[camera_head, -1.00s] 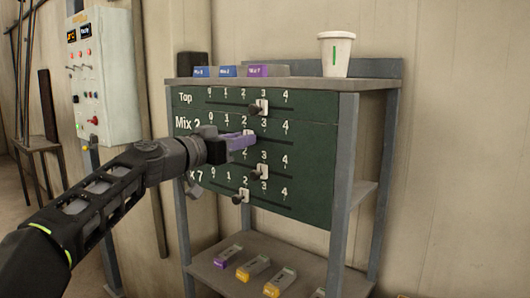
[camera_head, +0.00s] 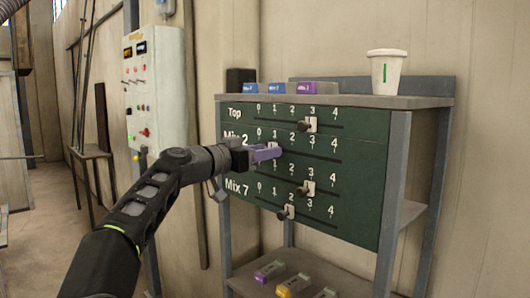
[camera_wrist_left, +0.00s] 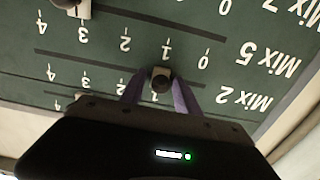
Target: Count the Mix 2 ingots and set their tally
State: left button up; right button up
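The dark green tally board (camera_head: 350,220) has rows labelled Top, Mix 2 and Mix 7, and the left wrist view shows a Mix 5 row between them. My left gripper (camera_head: 270,152) is at the Mix 2 row. In the left wrist view, upside down, its purple fingers are on both sides of the Mix 2 slider knob (camera_wrist_left: 160,80), apparently touching it. That slider stands at about 1. The Top slider (camera_head: 310,125) is near 3, the Mix 5 slider (camera_head: 308,188) near 3, the Mix 7 slider (camera_head: 288,212) near 2. My right gripper is out of view.
Two blue ingots (camera_head: 277,89) and a purple-ended ingot (camera_head: 318,88) lie on the top shelf beside a white cup (camera_head: 385,72). A purple-ended ingot (camera_head: 270,271) and a yellow-ended ingot (camera_head: 292,285) lie on the lower shelf. A control cabinet (camera_head: 155,90) stands at left.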

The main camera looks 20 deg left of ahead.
pick_arm(q)
jog(key=shift+o, duration=0.3)
jog(key=shift+s+a+f, duration=0.1)
jog(key=shift+s, duration=0.15)
jog(key=b+v, duration=0.4)
jog(key=v, duration=0.3)
jog(key=shift+s, duration=0.1)
